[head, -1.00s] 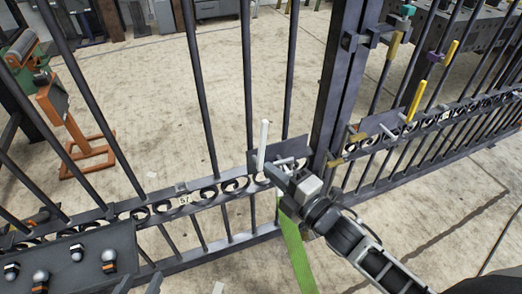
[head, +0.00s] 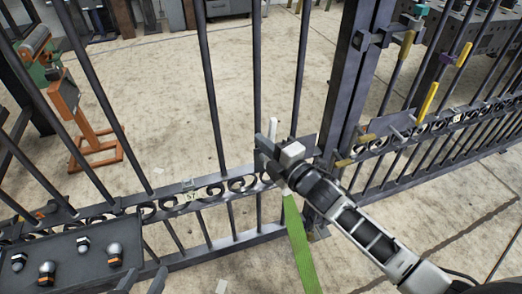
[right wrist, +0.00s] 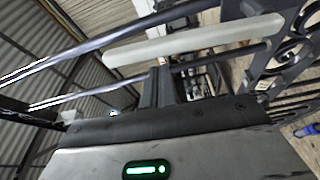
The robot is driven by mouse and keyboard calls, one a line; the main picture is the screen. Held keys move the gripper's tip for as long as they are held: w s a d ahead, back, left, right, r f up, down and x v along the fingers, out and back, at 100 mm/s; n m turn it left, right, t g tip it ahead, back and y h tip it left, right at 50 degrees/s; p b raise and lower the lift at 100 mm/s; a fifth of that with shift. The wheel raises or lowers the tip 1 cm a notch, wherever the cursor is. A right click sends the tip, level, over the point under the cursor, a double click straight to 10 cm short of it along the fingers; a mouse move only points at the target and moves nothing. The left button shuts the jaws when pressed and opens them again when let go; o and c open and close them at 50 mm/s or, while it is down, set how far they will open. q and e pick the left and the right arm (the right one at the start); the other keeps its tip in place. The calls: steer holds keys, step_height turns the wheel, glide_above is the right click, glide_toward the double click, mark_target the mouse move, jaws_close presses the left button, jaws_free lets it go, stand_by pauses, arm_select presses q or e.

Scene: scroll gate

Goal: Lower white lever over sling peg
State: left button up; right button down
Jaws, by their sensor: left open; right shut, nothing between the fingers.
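The green sling (head: 298,240) hangs down just below my right gripper. The tips of my left gripper (head: 143,281) show at the bottom edge, open, away from the lever.
A dark tray (head: 100,235) with several knobs is at the lower left. The gate's bars and scroll rail (head: 240,184) stand around my right gripper. The thick post (head: 345,90) is to its right, with yellow-handled levers (head: 427,102) beyond. The orange stand (head: 95,130) is behind the bars.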

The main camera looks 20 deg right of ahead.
steer(key=shift+d+f, duration=0.1)
steer(key=shift+d, duration=0.6)
